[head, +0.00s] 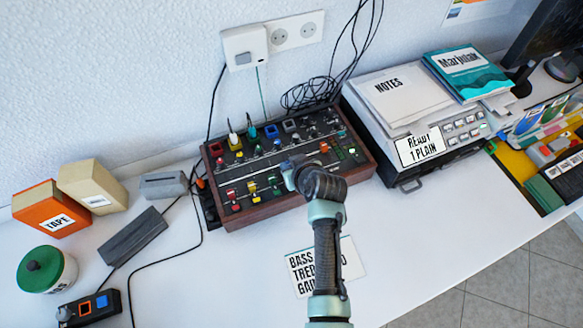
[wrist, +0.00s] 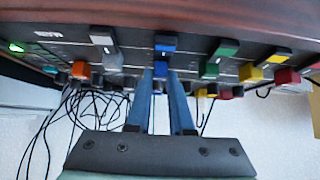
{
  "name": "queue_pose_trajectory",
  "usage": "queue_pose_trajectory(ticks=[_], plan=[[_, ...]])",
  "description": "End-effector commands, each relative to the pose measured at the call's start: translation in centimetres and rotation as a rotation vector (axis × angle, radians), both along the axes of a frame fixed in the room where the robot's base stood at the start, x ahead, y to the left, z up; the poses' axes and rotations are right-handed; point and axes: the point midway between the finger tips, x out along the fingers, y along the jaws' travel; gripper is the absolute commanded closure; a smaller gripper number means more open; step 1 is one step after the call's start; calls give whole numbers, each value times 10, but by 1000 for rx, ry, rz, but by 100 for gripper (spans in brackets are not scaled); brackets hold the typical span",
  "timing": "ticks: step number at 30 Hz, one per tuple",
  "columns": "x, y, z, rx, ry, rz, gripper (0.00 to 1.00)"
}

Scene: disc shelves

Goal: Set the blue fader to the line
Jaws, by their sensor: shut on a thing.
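The blue fader (wrist: 160,76) shows in the wrist view between the two blue fingers of my gripper (wrist: 160,72), which is shut on it. A second blue piece (wrist: 165,43) with a small pale mark sits just beyond the fingertips, nearer the panel's wooden front edge. In the head view my gripper (head: 293,170) is over the lower middle of the mixer panel (head: 300,203), and my wrist hides the blue fader. The line cannot be made out clearly in either view.
Green (head: 273,181), yellow (head: 252,187) and red (head: 231,193) faders stand left of my gripper. An orange one (head: 324,147) stands to the right. Cables rise behind the mixer. A label card (head: 352,262) lies in front. A grey machine (head: 375,130) stands right.

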Motion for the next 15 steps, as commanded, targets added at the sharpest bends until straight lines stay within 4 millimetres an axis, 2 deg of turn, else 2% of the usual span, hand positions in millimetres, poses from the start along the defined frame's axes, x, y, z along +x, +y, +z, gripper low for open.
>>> queue_pose_trajectory(ticks=[4,12,13,15], plan=[[17,6,-3,-3,-3,1,100],[18,7,1,-1,-2,-1,100],[18,7,1,-1,-2,-1,78],[18,7,1,-1,-2,-1,66]])
